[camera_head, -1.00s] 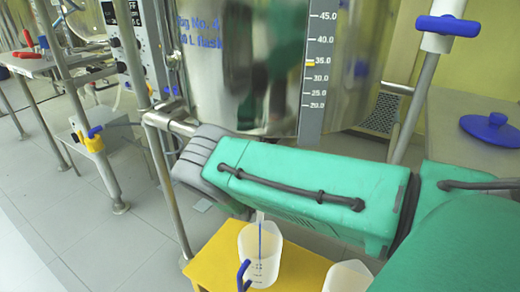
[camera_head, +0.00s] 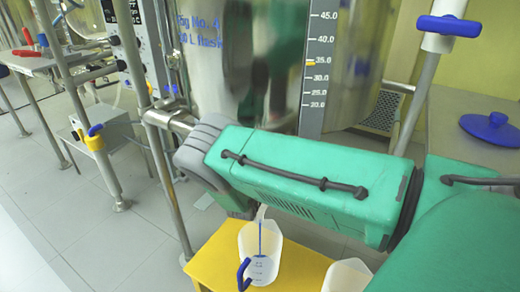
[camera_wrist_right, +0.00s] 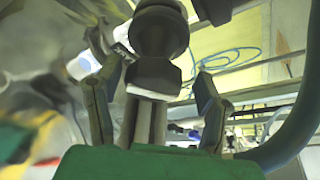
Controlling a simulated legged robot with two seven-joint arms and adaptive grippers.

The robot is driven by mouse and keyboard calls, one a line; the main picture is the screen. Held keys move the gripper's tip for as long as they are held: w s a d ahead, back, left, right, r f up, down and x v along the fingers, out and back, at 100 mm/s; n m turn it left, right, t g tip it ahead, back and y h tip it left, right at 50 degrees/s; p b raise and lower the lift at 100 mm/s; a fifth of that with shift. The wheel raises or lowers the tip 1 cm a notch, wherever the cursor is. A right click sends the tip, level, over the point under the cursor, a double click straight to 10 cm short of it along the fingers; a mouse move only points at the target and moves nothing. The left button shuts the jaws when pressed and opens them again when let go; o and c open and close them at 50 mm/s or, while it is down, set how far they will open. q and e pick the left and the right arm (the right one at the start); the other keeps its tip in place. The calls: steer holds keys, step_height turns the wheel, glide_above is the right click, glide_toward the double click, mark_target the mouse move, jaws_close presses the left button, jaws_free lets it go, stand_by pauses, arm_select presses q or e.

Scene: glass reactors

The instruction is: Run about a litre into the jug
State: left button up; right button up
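The jug (camera_head: 260,255) is a whitish translucent beaker with a blue handle and blue markings. It stands upright on a yellow stool top (camera_head: 212,262) below the large shiny vessel (camera_head: 225,75). My left gripper is not in view.
A second white container (camera_head: 347,276) stands beside the jug, partly cut off. A level scale (camera_head: 318,70) runs down the vessel. Metal frame legs, a blue-handled valve (camera_head: 448,25) and a blue lid (camera_head: 490,128) are around. Floor at left is mostly clear.

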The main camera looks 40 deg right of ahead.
steer(key=shift+d+r, duration=0.1)
steer(key=shift+r, duration=0.1)
steer(key=v, duration=1.2)
steer(key=shift+f, duration=0.2)
steer(key=shift+w, duration=0.15)
